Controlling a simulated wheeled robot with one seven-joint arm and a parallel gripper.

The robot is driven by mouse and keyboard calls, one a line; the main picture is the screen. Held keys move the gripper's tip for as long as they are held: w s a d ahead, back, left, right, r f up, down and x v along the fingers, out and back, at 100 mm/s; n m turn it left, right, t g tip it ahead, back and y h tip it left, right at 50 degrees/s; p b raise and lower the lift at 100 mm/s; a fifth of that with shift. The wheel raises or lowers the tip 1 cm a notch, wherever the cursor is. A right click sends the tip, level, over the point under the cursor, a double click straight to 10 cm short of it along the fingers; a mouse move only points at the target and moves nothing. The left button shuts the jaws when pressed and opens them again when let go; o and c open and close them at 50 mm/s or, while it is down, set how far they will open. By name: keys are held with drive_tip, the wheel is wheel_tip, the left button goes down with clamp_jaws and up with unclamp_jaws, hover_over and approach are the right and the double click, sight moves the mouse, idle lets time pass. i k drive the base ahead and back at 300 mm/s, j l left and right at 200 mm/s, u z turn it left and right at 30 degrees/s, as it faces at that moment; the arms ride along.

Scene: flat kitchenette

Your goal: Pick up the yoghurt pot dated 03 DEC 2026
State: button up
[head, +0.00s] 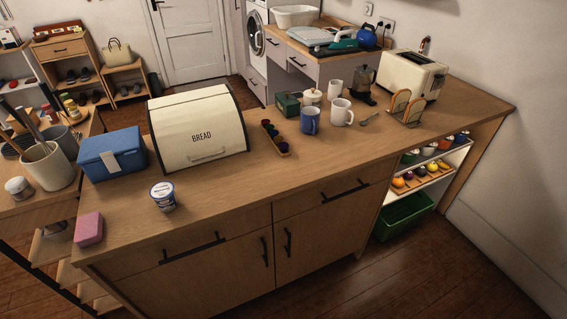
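One small white and blue pot (163,196), which looks like a yoghurt pot, stands upright on the wooden counter (230,190) near its front left. It is in front of the cream bread bin. Its printing is too small for me to read a date. A second pale pot or jar (19,188) stands on the surface at the far left; I cannot tell what it is. My gripper is not in view.
A blue box (112,153), a pink block (89,229) and the bread bin (197,128) stand around the pot. Mugs (310,120), a toaster (411,79) and a toast rack (407,108) are farther right. The counter's front middle is clear.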

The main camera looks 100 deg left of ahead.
sight(163, 193)
drive_tip(key=u, duration=2.9)
drive_tip(key=k+j, duration=0.1)
drive_tip(key=j, duration=0.3)
drive_tip(key=k+j, duration=0.1)
drive_tip(key=j, duration=0.25)
drive_tip(key=k+j+z, duration=0.1)
drive_tip(key=j, duration=0.3)
drive_tip(key=k+j, duration=0.15)
drive_tip(key=j, duration=0.25)
